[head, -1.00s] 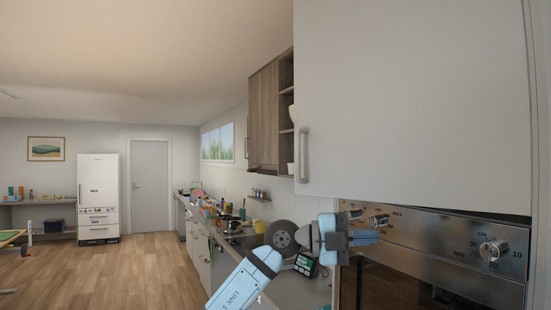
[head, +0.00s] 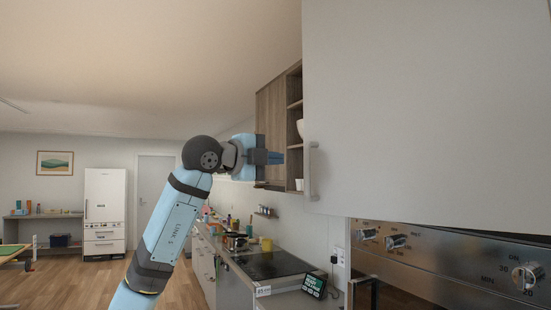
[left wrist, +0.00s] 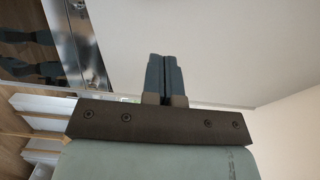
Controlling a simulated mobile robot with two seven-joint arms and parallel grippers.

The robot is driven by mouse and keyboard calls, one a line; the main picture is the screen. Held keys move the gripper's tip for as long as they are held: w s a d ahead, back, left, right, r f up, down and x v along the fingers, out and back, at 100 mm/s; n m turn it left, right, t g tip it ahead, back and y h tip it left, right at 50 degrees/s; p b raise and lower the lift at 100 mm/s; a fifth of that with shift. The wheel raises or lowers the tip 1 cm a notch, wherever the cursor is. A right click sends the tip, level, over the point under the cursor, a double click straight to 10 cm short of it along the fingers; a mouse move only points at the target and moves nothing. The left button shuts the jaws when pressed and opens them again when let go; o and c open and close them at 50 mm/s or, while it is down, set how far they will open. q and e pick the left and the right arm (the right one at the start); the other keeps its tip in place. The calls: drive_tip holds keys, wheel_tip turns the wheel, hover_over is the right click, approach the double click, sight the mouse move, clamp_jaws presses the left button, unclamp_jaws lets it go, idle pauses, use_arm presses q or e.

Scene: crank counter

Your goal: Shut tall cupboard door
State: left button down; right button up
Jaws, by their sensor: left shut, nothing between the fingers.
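The tall cupboard door (head: 430,110) is a large plain pale panel above the oven, filling the upper right of the head view. Its bar handle (head: 311,170) is near its lower left edge. The frames do not show clearly how far it stands open. My left gripper (head: 276,157) is shut and empty, raised just left of the handle and apart from it in the picture. In the left wrist view, its closed fingers (left wrist: 164,68) point toward a pale panel (left wrist: 215,45), probably this door. My right gripper is not in view.
A steel oven (head: 450,265) with knobs is below the door. A wooden wall cabinet (head: 271,115) with open shelves hangs behind my left gripper. The counter below carries a hob (head: 268,264), a small display (head: 314,284) and several items. Open floor lies to the left.

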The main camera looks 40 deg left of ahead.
use_arm(q)
drive_tip(key=a+p+x, duration=0.2)
drive_tip(key=p+x, duration=0.2)
drive_tip(key=x, duration=0.6)
drive_tip(key=shift+w+a, duration=0.35)
drive_tip(key=shift+w, duration=0.3)
